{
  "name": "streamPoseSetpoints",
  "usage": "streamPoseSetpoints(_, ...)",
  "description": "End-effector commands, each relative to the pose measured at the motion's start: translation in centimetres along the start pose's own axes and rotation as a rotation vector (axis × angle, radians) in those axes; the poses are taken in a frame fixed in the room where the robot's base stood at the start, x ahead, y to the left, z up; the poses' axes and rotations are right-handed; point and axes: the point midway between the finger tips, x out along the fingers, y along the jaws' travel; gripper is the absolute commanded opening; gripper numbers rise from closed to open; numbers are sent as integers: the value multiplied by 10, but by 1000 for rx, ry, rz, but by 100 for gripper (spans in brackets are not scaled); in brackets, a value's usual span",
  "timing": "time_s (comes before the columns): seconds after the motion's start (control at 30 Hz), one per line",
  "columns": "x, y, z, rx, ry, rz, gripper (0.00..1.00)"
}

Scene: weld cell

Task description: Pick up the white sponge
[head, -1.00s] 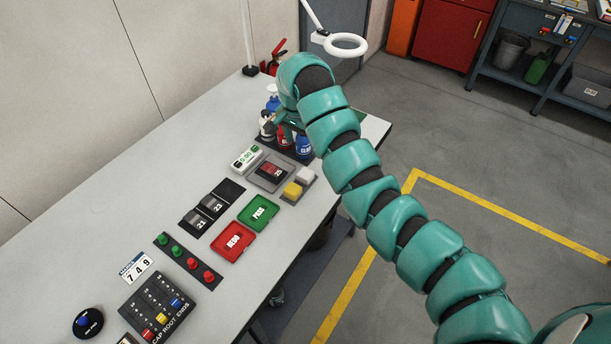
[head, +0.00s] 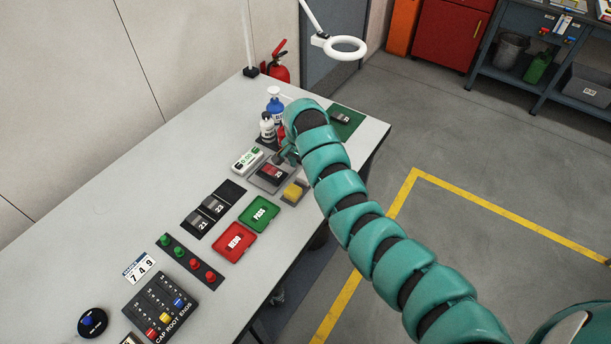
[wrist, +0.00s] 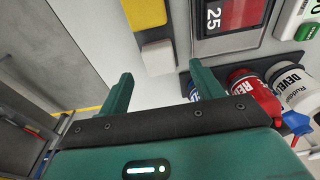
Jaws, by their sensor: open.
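The white sponge (wrist: 157,57) shows in the wrist view, just ahead of the gap between my fingers. It is a small pale block beside the yellow sponge (wrist: 146,12). In the head view my arm hides the white sponge, while the yellow sponge (head: 292,192) shows on its grey tray (head: 287,202). My gripper (wrist: 161,80) is open and empty, with one finger on each side of the white sponge's line in the wrist view. I cannot tell its height above the table.
A red-screened device marked 25 (wrist: 232,14) lies right of the sponges in the wrist view. A red bottle (wrist: 253,95) and a white bottle (wrist: 293,84) stand close to my right finger. A green mat (head: 345,122) lies at the table's far end.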

Motion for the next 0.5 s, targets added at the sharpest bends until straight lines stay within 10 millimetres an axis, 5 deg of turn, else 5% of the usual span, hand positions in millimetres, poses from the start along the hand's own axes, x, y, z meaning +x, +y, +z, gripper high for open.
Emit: streamPoseSetpoints(0.5,40,0,1,-3,-1,4,66)
